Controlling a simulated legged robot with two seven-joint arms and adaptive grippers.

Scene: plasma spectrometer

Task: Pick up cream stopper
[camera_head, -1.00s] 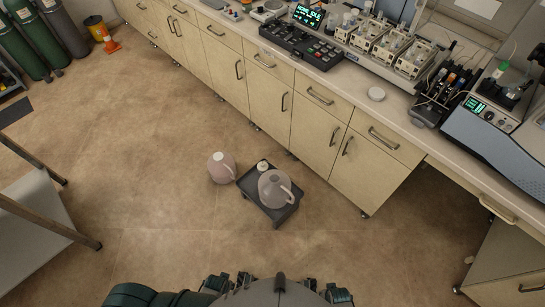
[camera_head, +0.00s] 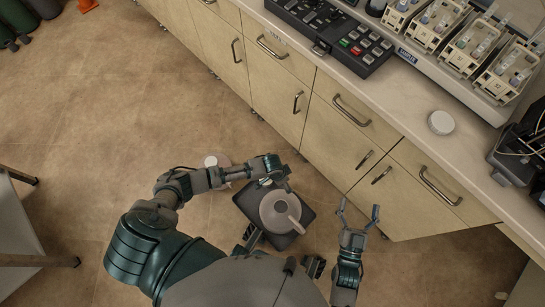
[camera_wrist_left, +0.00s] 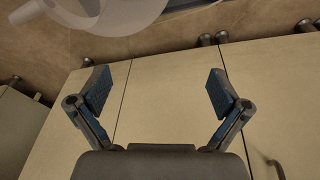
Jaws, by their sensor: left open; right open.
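A small pale thing (camera_head: 265,183), perhaps the cream stopper, shows only partly on the dark tray (camera_head: 246,203) on the floor, beside my left gripper (camera_head: 285,174). My left gripper is open above the tray's far side. In the left wrist view this gripper (camera_wrist_left: 157,88) has its fingers wide apart with nothing between them. A pale grey jug (camera_head: 278,211) stands on the tray; a pale rounded body (camera_wrist_left: 105,12) shows at the top of the left wrist view. My right gripper (camera_head: 358,211) is open and empty, right of the tray.
A pinkish jug with a white top (camera_head: 212,161) stands on the floor, partly behind my left arm. Cabinets (camera_head: 330,130) with bar handles stand close beyond the tray. On the bench above lie a round white disc (camera_head: 441,123) and a black keypad (camera_head: 335,35).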

